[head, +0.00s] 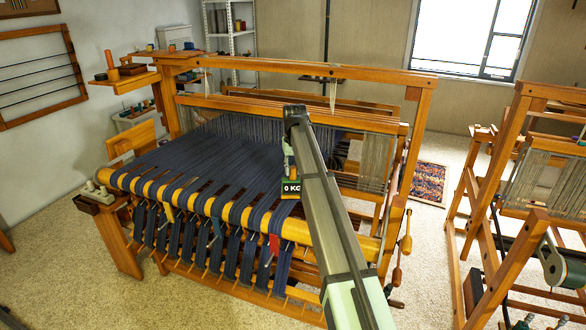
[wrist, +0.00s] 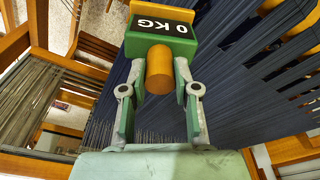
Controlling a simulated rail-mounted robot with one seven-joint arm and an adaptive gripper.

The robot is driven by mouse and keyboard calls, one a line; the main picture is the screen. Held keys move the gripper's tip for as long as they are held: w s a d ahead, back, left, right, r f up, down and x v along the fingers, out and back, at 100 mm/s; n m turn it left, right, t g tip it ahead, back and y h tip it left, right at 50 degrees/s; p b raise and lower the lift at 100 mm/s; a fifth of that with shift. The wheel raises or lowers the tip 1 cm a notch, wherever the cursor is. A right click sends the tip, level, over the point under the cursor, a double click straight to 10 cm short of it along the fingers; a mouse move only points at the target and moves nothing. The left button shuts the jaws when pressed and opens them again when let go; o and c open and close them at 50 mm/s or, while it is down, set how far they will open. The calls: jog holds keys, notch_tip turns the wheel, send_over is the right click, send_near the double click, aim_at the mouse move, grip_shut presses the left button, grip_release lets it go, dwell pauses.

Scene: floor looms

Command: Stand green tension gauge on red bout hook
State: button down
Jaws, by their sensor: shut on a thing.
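The green tension gauge (wrist: 160,40) shows a black "0 KG" display and an orange cylinder between my fingers in the wrist view. In the head view, the gauge (head: 291,188) is over the dark blue warp, partly behind my arm. My gripper (wrist: 160,78) is shut on it; in the head view my gripper (head: 288,155) is mostly covered by my arm. A red tag (head: 274,244), likely the red bout hook, is at the loom's front beam, below and slightly left of the gauge. The red hook is not seen in the wrist view.
The wooden loom (head: 365,245) has a rounded front beam with several hanging warp bundles. A yellow tag (head: 168,213) and a teal hook (head: 214,228) are further left along it. A second loom (head: 510,200) stands at right. The upper crossbar (head: 320,70) spans behind.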

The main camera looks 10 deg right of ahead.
jog(key=shift+f, duration=0.4)
jog(key=c, duration=0.8)
grip_release()
jog(key=shift+r, duration=0.1)
